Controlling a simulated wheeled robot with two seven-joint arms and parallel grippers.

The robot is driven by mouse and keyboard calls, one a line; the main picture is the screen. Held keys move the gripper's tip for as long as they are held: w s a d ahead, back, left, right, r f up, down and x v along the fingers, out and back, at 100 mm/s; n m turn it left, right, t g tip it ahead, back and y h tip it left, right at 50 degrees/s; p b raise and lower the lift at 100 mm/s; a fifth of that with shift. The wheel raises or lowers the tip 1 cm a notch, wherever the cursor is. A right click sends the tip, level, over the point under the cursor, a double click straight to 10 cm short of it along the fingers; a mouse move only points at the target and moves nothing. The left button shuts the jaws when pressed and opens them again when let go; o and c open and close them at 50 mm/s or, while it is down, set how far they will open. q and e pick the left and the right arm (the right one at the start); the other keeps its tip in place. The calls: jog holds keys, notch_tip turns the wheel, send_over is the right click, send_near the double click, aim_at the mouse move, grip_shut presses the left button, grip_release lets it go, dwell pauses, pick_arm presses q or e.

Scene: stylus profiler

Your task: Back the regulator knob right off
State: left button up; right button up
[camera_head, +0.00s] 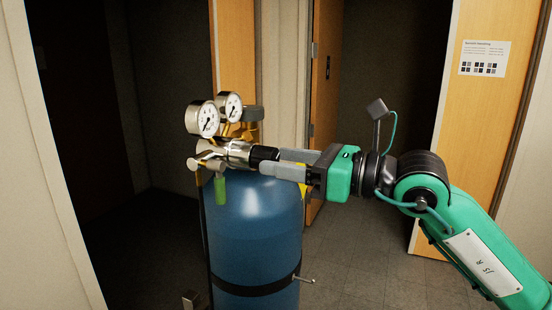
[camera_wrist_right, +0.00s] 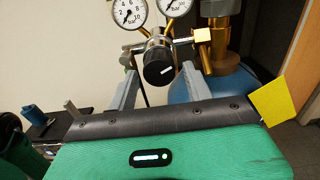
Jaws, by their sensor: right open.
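The regulator knob (camera_head: 262,155) is black and round with a white mark on its face. It sits at the right end of the silver regulator body (camera_head: 235,152), and in the right wrist view the knob (camera_wrist_right: 158,70) faces the camera. My right gripper (camera_head: 271,161) reaches in from the right with its two grey fingers level. In the right wrist view the open fingers (camera_wrist_right: 158,66) lie to either side of the knob, with a visible gap on each side. My left gripper is not in view.
Two pressure gauges (camera_head: 202,118) stand above the regulator. A blue cylinder (camera_head: 252,235) stands below, with a dark strap around it. A green piece (camera_head: 219,190) hangs at the regulator's left. A yellow tag (camera_wrist_right: 273,100) is close to my right gripper. Open floor lies right of the cylinder.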

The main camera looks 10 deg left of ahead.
jog(key=shift+a, duration=0.45)
jog(key=shift+w, duration=0.1)
jog(key=shift+b, duration=0.45)
jog(key=c, duration=1)
jog(key=shift+o, duration=0.2)
jog(key=n, duration=1.3)
jog(key=o, duration=1.1)
